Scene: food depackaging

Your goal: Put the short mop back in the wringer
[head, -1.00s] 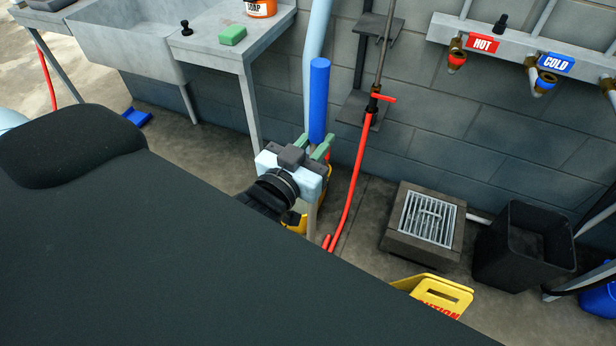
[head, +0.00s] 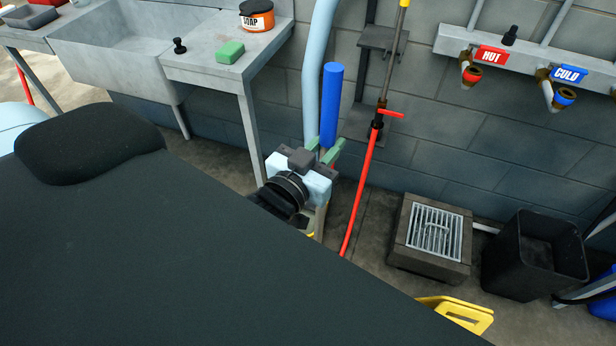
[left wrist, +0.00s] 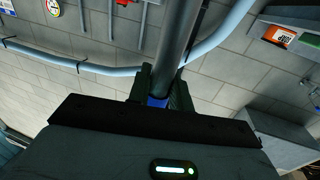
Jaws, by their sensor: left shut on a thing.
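My left gripper (head: 326,150) is shut around the handle just under the blue grip. In the left wrist view the handle (left wrist: 179,45) runs up from between the fingers, with a blue part (left wrist: 157,101) at the jaws. The mop head is hidden behind my dark body. A tiny bit of yellow (head: 311,235) shows below the gripper; I cannot tell whether it is the wringer. My right gripper is not in view.
A red hose (head: 358,195) hangs close right of the mop. A grey sink table (head: 200,62) stands left, with a pale blue pipe (head: 318,60) behind the mop. A floor drain (head: 405,250), black bin (head: 535,262) and yellow caution sign (head: 478,316) are at right.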

